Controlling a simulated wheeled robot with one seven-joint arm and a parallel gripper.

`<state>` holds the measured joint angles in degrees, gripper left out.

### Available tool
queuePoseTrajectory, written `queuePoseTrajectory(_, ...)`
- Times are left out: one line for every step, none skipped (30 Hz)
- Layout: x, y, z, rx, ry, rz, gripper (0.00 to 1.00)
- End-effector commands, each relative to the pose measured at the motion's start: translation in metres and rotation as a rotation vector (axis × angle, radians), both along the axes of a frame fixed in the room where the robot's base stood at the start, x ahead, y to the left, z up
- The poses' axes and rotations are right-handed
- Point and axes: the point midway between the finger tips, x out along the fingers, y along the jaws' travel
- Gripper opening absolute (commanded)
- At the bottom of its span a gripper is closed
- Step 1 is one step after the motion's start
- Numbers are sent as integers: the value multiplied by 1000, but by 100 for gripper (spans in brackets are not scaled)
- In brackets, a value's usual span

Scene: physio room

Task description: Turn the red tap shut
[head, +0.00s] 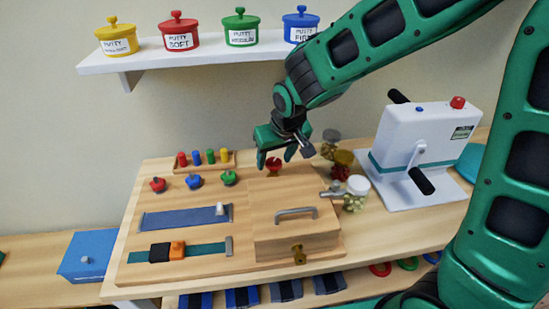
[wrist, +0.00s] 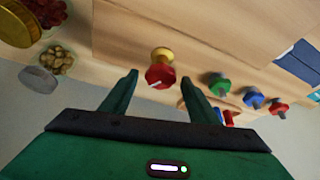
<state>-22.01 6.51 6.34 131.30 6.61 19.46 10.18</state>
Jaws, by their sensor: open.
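The red tap (head: 273,164) stands at the back of the wooden board, behind the wooden box with the grey handle. In the wrist view, the red tap (wrist: 160,76) has a red knob with a pale mark and a brass-coloured part beyond it. My gripper (head: 277,156) is open and points down just above the tap. In the wrist view, my gripper's fingers (wrist: 160,84) lie on either side of the red knob, with visible gaps and no clear contact. How far the tap is turned cannot be told.
Red, blue and green knobs (head: 194,181) sit left of the tap, with coloured pegs (head: 210,157) behind. Jars (head: 357,189) stand close on the right, beside a white crank machine (head: 420,140). A shelf (head: 200,52) with putty pots hangs above. The handled box (head: 296,240) is in front.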

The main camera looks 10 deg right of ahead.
Motion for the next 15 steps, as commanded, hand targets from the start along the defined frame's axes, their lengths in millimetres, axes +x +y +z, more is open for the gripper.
queuePoseTrajectory(0,0,0,0,0,0,55)
queuePoseTrajectory(0,0,0,0,0,0,55)
queuePoseTrajectory(0,0,0,0,0,0,55)
queuePoseTrajectory(0,0,0,0,0,0,50)
queuePoseTrajectory(0,0,0,0,0,0,43)
queuePoseTrajectory(0,0,0,0,0,0,34)
queuePoseTrajectory(0,0,0,0,0,0,26)
queuePoseTrajectory(0,0,0,0,0,0,19)
queuePoseTrajectory(0,0,0,0,0,0,14)
queuePoseTrajectory(0,0,0,0,0,0,14)
queuePoseTrajectory(0,0,0,0,0,0,14)
queuePoseTrajectory(0,0,0,-1,0,-1,14)
queuePoseTrajectory(0,0,0,0,0,-2,14)
queuePoseTrajectory(0,0,0,-1,0,-4,14)
queuePoseTrajectory(0,0,0,0,1,-8,14)
